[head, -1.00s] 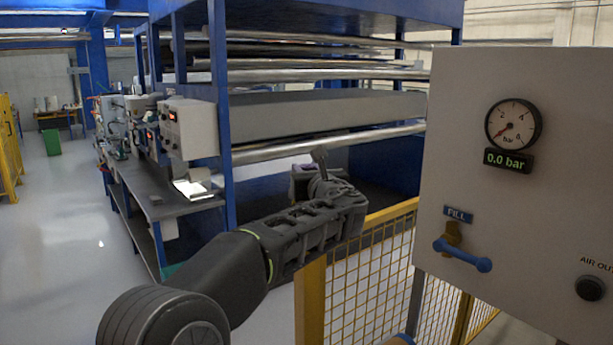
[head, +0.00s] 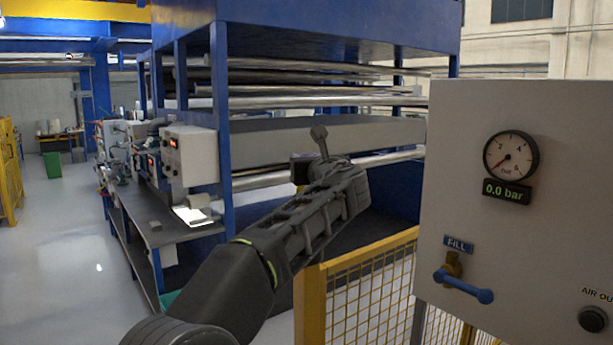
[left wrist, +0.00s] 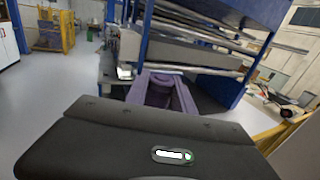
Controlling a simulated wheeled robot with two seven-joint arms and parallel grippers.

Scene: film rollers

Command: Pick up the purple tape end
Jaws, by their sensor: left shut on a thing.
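My left gripper (head: 303,170) is at the end of the arm that reaches in from the lower left, in front of the blue roller frame. It is shut, and most of it is hidden behind my wrist in the head view. My right gripper is not in view.
A blue frame (head: 222,150) holds several metal rollers (head: 300,103). A yellow mesh fence (head: 365,290) stands below my arm. A grey panel (head: 540,230) with a gauge and blue-handled valve is close at the right. The floor (head: 65,270) at left is clear.

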